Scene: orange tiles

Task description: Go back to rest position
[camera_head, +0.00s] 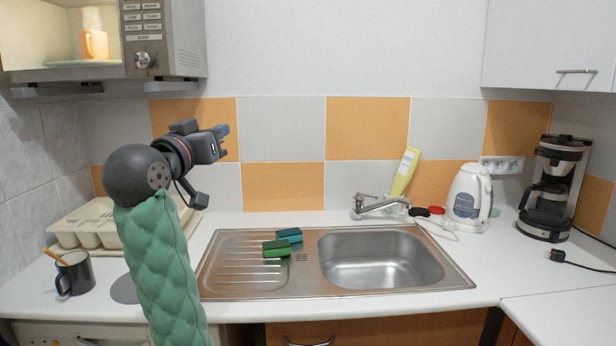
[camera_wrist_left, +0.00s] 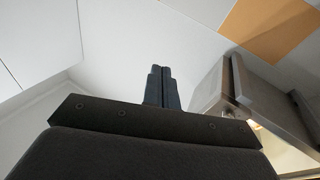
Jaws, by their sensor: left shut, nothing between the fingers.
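My left gripper (camera_head: 222,132) is raised in front of the tiled wall, above the left end of the counter, at the end of my green-sleeved arm. My right gripper is in neither view.
The open microwave (camera_head: 160,45) with an orange mug (camera_head: 94,45) hangs upper left. Below are a dish rack (camera_head: 95,226), a dark mug (camera_head: 74,273), the sink (camera_head: 380,262), sponges (camera_head: 277,248), a kettle (camera_head: 468,198) and a coffee maker (camera_head: 552,190). The counter's front right is clear.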

